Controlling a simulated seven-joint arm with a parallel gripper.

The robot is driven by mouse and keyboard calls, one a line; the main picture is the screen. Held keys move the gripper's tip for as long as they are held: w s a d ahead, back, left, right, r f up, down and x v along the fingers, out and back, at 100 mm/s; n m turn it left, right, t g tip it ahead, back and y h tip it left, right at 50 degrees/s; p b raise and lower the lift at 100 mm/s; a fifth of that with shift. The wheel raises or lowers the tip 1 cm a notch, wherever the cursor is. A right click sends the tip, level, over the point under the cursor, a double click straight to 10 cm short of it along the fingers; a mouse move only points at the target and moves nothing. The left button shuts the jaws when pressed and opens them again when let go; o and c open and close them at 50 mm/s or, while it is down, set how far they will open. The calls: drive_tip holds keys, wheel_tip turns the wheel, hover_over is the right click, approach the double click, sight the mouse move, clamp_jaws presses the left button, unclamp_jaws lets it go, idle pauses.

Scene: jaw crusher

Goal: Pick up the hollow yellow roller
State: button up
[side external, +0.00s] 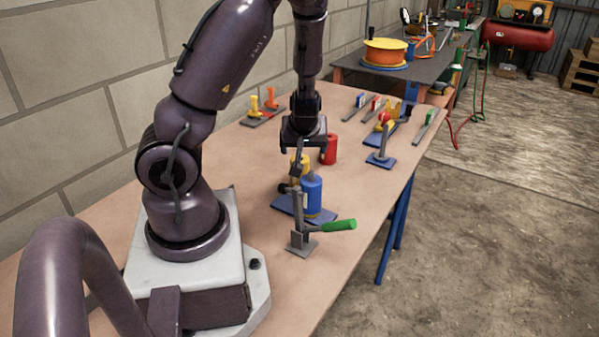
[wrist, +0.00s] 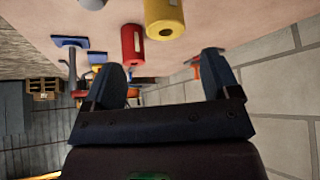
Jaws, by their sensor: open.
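The hollow yellow roller (side external: 300,164) stands on the wooden table in the side view, partly hidden behind the blue roller and my gripper. In the wrist view the yellow roller (wrist: 165,18) is at the top edge, cut off, with a dark round hole in its end. My gripper (side external: 303,152) hangs above and close to it, pointing down. In the wrist view my gripper (wrist: 164,72) has its two fingers wide apart with nothing between them. The yellow roller lies beyond the fingertips. I cannot tell the exact height gap.
A red roller (side external: 329,149) stands just behind. A blue roller (side external: 312,195) stands in front on a blue plate (side external: 285,203). A green-handled lever clamp (side external: 305,235) is nearer the table edge. Several clamps and small tools lie farther back on the table (side external: 235,165).

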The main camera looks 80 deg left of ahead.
drive_tip(key=shift+s+x, duration=0.15)
drive_tip(key=shift+x, duration=2.1)
drive_tip(key=shift+s+x, duration=0.2)
drive_tip(key=shift+x, duration=2)
drive_tip(key=shift+a, duration=0.15)
drive_tip(key=shift+c, duration=0.5)
drive_tip(key=shift+r, duration=0.1)
drive_tip(key=c, duration=1.1)
